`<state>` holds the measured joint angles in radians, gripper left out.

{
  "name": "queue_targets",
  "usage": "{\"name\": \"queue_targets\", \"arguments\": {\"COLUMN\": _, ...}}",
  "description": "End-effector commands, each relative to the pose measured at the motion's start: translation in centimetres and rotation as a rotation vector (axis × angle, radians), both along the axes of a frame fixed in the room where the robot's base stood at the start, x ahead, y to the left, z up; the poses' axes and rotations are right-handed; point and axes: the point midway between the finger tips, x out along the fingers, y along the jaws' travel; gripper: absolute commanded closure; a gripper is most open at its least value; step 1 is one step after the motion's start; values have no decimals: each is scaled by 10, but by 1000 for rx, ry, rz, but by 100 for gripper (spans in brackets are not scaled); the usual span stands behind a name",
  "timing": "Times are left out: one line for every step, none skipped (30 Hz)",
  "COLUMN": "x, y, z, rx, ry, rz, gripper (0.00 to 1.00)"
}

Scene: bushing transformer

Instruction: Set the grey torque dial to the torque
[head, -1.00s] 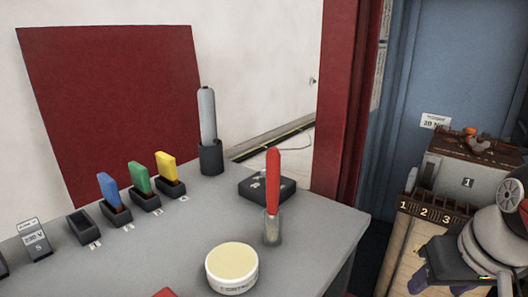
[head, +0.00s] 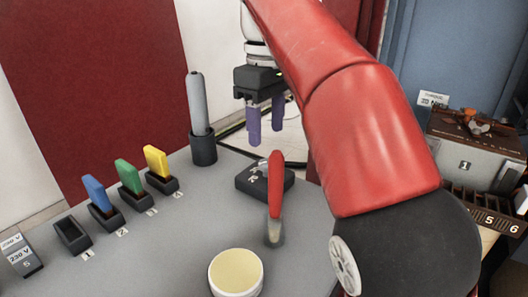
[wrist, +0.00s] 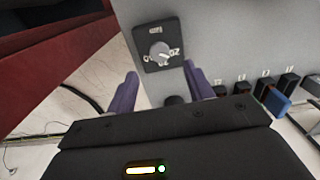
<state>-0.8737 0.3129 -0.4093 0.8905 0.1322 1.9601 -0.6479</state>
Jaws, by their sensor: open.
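The grey torque dial (wrist: 160,52) sits on a black box (wrist: 157,44) with white numbers around it, too small to read surely. In the head view the box (head: 248,184) stands on the grey table, partly behind a red-handled tool. My gripper (head: 266,132) hangs above and behind the box, its purple fingers pointing down, open and empty. In the wrist view the fingers (wrist: 160,74) are apart, with the dial between and beyond their tips. A white torque card (head: 433,98) is on the blue door at the right; its figure is not clearly legible.
The red-handled tool (head: 275,185) stands upright in front of the box. A grey cylinder in a dark holder (head: 203,150) stands left of it. Blue, green and yellow fuses (head: 128,175) line the left. A round tub (head: 236,272) is at the front.

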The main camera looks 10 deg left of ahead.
Motion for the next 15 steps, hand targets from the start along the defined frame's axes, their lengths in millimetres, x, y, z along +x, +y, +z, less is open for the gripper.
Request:
{"name": "queue_targets", "arguments": {"x": -1, "y": 0, "z": -6, "rx": -1, "ry": 3, "rz": 1, "gripper": 48}}
{"name": "queue_targets", "arguments": {"x": -2, "y": -1, "z": -9, "rx": -1, "ry": 4, "rz": 1, "gripper": 48}}
{"name": "queue_targets", "arguments": {"x": -2, "y": -1, "z": -15, "rx": -1, "ry": 4, "rz": 1, "gripper": 48}}
{"name": "queue_targets", "arguments": {"x": -2, "y": -1, "z": -19, "rx": -2, "ry": 4, "rz": 0, "gripper": 48}}
{"name": "queue_targets", "arguments": {"x": -1, "y": -1, "z": -24, "rx": -1, "ry": 4, "rz": 0, "gripper": 48}}
{"name": "queue_targets", "arguments": {"x": -2, "y": -1, "z": -29, "rx": -1, "ry": 4, "rz": 1, "gripper": 48}}
{"name": "queue_targets", "arguments": {"x": -2, "y": -1, "z": -34, "rx": -1, "ry": 4, "rz": 1, "gripper": 48}}
{"name": "queue_targets", "arguments": {"x": -2, "y": -1, "z": -38, "rx": -1, "ry": 4, "rz": 0, "gripper": 48}}
{"name": "queue_targets", "arguments": {"x": -2, "y": -1, "z": -43, "rx": 0, "ry": 3, "rz": 0, "gripper": 48}}
{"name": "queue_targets", "arguments": {"x": -1, "y": -1, "z": -47, "rx": -1, "ry": 4, "rz": 0, "gripper": 48}}
{"name": "queue_targets", "arguments": {"x": -1, "y": -1, "z": -50, "rx": 0, "ry": 2, "rz": 0, "gripper": 48}}
{"name": "queue_targets", "arguments": {"x": -1, "y": -1, "z": -54, "rx": 0, "ry": 2, "rz": -1, "gripper": 48}}
{"name": "queue_targets", "arguments": {"x": -1, "y": -1, "z": -57, "rx": 0, "ry": 1, "rz": -1, "gripper": 48}}
{"name": "queue_targets", "arguments": {"x": -1, "y": -1, "z": -59, "rx": 1, "ry": 2, "rz": -1, "gripper": 48}}
{"name": "queue_targets", "arguments": {"x": -1, "y": -1, "z": -62, "rx": 0, "ry": 1, "rz": -1, "gripper": 48}}
